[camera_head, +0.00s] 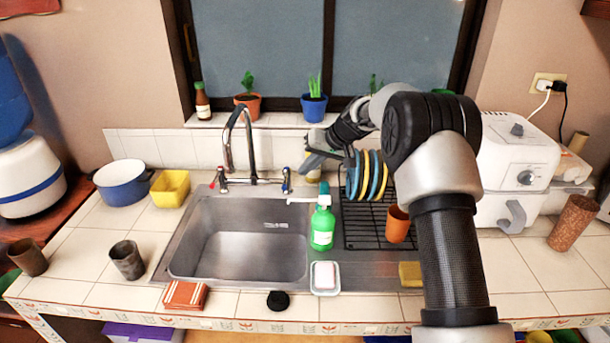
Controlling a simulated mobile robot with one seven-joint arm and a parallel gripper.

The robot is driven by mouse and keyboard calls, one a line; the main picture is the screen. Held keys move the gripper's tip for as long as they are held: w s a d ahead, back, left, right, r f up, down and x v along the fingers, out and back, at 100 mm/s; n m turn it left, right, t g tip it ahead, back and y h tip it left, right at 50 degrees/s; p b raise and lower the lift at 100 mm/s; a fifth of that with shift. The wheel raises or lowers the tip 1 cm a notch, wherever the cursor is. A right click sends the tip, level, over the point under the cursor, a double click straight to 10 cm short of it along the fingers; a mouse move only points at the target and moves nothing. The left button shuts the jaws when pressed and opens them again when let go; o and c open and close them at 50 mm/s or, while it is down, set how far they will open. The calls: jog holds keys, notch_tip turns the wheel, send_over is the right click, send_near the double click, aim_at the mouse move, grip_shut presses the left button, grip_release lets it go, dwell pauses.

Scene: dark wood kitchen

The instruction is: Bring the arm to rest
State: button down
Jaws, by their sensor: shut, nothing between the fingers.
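My arm rises from the lower right of the picture and bends left over the dish rack (372,238). My gripper (307,168) points left and down near the back of the counter, between the tap and the plates. It is shut and I see nothing held in it. Blue and yellow plates (366,176) stand upright in the rack just right of and below my gripper. I cannot tell how far my gripper is from them. A yellowish object behind my gripper is mostly hidden.
The sink (238,241) is empty, with a tall tap (229,146) behind it. A green soap bottle (323,226) stands at its right edge. An orange cup (397,224) is in the rack. A white appliance (518,160) stands right of my arm. Potted plants line the windowsill.

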jog(key=s+d+r+h, duration=0.1)
jog(key=s+d+r, duration=0.2)
jog(key=s+r, duration=0.4)
jog(key=s+d+r+h+p, duration=0.1)
jog(key=s+d+r, duration=0.2)
jog(key=s+r, duration=0.35)
jog(key=s+d+r+h, duration=0.1)
jog(key=s+d+r, duration=0.2)
jog(key=s+r, duration=0.4)
jog(key=s+d+f+m+h, duration=0.1)
jog(key=s+d, duration=0.3)
jog(key=s, duration=0.9)
jog(key=s+d+f+m+t+h+p, duration=0.1)
jog(key=s+d, duration=0.3)
jog(key=s, duration=0.9)
jog(key=shift+f+m+t+h, duration=0.15)
jog(key=shift+m+t+h, duration=0.15)
jog(key=shift+h, duration=0.3)
